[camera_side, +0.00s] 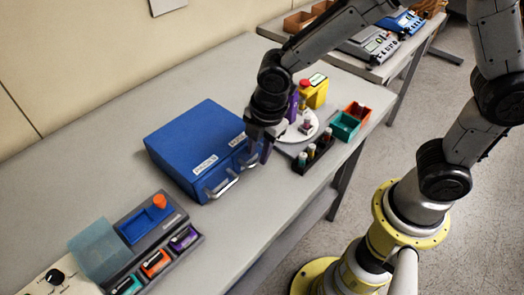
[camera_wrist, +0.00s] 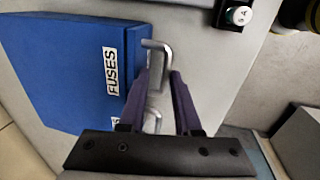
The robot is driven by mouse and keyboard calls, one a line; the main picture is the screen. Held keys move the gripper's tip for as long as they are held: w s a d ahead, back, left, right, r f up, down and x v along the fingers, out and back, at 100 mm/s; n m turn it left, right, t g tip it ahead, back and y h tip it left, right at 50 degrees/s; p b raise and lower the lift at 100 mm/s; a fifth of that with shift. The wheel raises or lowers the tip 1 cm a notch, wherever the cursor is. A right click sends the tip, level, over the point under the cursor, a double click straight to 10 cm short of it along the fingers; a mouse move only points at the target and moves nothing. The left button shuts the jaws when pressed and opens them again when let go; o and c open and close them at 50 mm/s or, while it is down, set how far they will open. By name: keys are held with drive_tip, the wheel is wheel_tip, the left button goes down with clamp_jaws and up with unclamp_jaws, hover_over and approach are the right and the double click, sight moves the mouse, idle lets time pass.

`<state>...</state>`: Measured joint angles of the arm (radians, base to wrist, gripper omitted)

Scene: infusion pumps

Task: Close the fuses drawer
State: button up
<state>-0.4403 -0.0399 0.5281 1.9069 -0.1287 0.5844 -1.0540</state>
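My gripper (camera_side: 262,156) is at the right end of the cabinet front. In the wrist view its two dark fingers (camera_wrist: 162,78) are apart, with part of the handle showing between them. I cannot tell whether they touch the handle. My gripper partly hides the drawer, and how far it stands out is unclear.
A black rack of vials (camera_side: 314,153), a white round plate (camera_side: 297,128), a yellow box (camera_side: 314,92) and a teal bin (camera_side: 345,127) stand right of the cabinet. A device with colored modules (camera_side: 150,240) lies at the front left. Bench between is clear.

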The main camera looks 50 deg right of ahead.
drive_tip(key=shift+o, duration=0.7)
drive_tip(key=shift+s, duration=0.1)
wheel_tip(320, 180, up, 14)
drive_tip(key=s, duration=0.2)
drive_tip(key=shift+s+f, duration=0.15)
drive_tip(key=shift+s, duration=0.05)
